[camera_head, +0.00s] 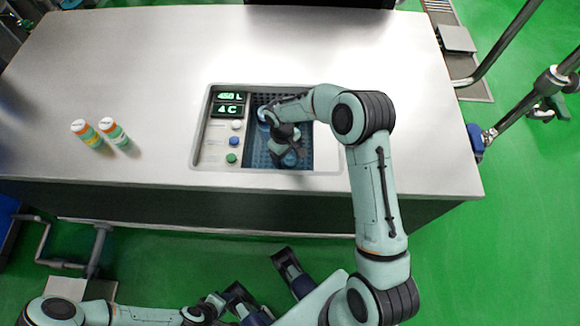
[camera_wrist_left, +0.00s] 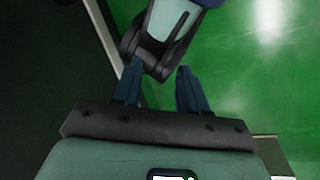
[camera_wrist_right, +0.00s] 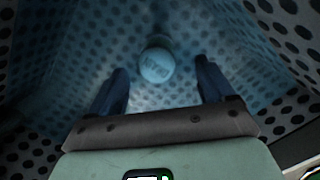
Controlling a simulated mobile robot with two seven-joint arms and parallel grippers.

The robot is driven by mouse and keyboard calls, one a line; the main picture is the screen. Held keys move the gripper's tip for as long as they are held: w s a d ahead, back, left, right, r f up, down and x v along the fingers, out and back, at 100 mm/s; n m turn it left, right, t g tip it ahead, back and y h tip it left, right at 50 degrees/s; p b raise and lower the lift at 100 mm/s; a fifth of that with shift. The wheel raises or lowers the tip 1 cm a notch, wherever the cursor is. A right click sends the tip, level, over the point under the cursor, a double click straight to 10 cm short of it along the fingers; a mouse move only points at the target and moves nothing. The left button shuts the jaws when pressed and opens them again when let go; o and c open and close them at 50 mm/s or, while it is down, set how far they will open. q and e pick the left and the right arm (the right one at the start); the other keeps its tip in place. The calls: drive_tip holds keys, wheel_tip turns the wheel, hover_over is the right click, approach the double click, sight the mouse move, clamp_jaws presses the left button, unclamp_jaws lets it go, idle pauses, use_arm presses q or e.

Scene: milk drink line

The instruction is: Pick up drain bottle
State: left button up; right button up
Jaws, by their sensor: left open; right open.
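The bottle in the drain (camera_wrist_right: 156,66) shows in the right wrist view as a round pale-blue cap with blurred lettering, inside a blue-tinted perforated basin. My right gripper (camera_wrist_right: 160,88) is open, with the bottle ahead of it near the middle of its gap; no contact is visible. In the head view my right gripper (camera_head: 287,146) is down over the sunken basin (camera_head: 258,155), and the arm partly hides what lies inside. My left gripper (camera_wrist_left: 157,88) is open and empty, low in front of the counter, with a dark arm part beyond its fingers.
Two striped bottles (camera_head: 88,133) (camera_head: 114,133) stand at the left of the counter. The basin walls are close around the right gripper.

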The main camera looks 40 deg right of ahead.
sight(290, 161)
drive_tip(key=f, duration=0.2)
drive_tip(key=s+f+b, duration=0.1)
drive_tip(key=f, duration=0.1)
drive_tip(key=shift+d+f, duration=0.1)
drive_tip(key=shift+d, duration=0.15)
drive_tip(key=shift+f, duration=0.45)
drive_tip(key=c, duration=1.3)
use_arm(q)
drive_tip(key=shift+w+a+f, duration=0.4)
drive_tip(key=shift+w+f, duration=0.25)
drive_tip(key=shift+w, duration=0.2)
use_arm(e)
drive_tip(key=shift+r, duration=0.1)
